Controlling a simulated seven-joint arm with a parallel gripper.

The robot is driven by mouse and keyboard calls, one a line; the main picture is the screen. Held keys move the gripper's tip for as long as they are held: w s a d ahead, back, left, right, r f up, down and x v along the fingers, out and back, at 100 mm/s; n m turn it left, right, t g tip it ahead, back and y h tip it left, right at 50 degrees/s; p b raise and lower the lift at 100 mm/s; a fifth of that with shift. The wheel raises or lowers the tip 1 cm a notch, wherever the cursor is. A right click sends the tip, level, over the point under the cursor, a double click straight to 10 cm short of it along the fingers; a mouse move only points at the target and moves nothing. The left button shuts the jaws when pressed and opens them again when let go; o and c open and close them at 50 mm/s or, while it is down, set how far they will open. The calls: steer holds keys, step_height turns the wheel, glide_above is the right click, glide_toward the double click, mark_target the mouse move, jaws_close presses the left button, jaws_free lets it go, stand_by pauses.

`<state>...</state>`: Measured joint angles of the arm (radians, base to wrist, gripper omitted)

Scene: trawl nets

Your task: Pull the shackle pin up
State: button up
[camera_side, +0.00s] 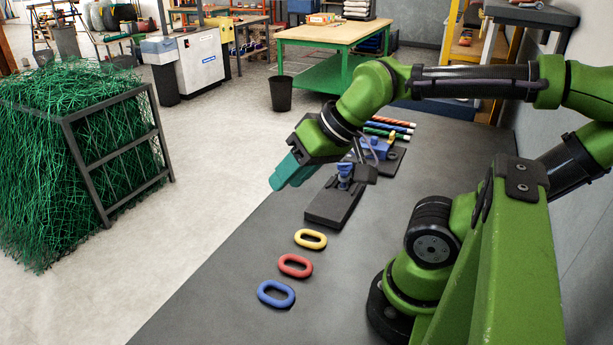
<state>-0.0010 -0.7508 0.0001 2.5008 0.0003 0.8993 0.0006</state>
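A blue upright fitting (345,171) stands on a dark base block (331,207) on the grey bench top. It looks like the shackle with its pin, but the pin is too small to make out on its own. My gripper (277,186) hangs in the air left of the fitting, tilted down and to the left. Its teal fingers overlap from this side, so the gap between them is hidden. I see nothing held at their tips, and they appear apart from the fitting.
Yellow (310,230), red (295,257) and blue (276,285) links lie at the bench front. Behind the base are a second blue fixture (375,148) and several coloured rods (389,127). A caged green net pile (75,150) stands on the floor at left.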

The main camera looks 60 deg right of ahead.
steer(key=shift+o, duration=1.1)
steer(key=shift+d, duration=0.1)
steer(key=m+g+h, duration=0.2)
steer(key=m+g, duration=0.5)
steer(key=m, duration=0.7)
glide_toward(345, 164)
step_height(345, 164, down, 10)
steer(key=shift+w+d+f, duration=0.1)
steer(key=shift+w, duration=0.05)
steer(key=shift+c, duration=0.4)
